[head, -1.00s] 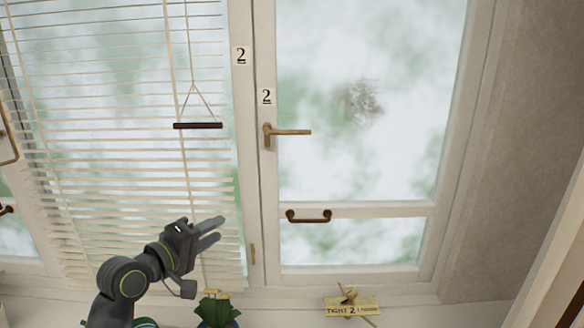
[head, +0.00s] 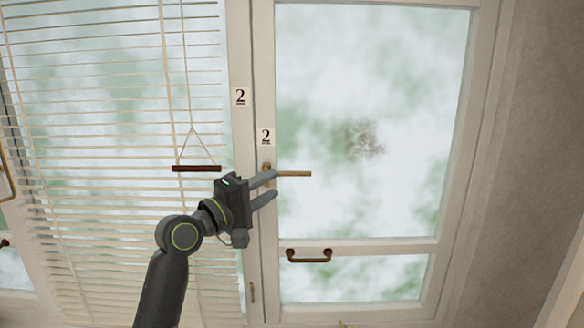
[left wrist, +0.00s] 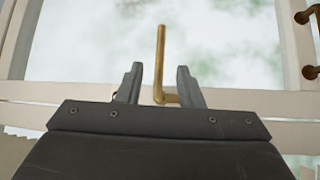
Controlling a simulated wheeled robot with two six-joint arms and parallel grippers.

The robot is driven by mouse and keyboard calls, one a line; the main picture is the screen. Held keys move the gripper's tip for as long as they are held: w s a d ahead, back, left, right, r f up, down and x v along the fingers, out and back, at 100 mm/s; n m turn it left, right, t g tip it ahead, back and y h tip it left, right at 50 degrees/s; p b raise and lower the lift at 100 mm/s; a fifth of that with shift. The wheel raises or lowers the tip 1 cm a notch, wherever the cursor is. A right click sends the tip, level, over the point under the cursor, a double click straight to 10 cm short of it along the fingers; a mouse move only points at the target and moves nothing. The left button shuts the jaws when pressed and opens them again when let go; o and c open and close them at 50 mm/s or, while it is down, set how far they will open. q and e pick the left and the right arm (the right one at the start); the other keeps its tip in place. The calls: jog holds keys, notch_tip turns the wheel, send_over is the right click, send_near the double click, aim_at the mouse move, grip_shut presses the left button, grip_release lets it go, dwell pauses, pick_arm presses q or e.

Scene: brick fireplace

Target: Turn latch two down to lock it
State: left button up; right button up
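Latch two is a brass lever handle (head: 294,173) on the window frame, just below a label "2" (head: 266,136). Its lever points horizontally to the right in the head view. My left gripper (head: 273,186) is open at the latch, with its upper finger overlapping the lever's pivot end in the picture. In the left wrist view the brass lever (left wrist: 160,62) stands between the two open fingers (left wrist: 157,84), apart from both. Part of the latch's base plate is hidden behind the upper finger. My right gripper is not in view.
A dark pull handle (head: 309,256) sits on the sash rail below the latch. White blinds (head: 100,120) with a dark red pull bar (head: 197,168) hang to the left, close to my left gripper. Another "2" label (head: 240,96) is on the frame post.

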aim_at(292, 174)
pick_arm(q)
jog(key=p+x, duration=0.2)
jog(key=x, duration=0.5)
jog(key=shift+w+d, duration=0.1)
jog(key=shift+w, duration=0.1)
grip_shut()
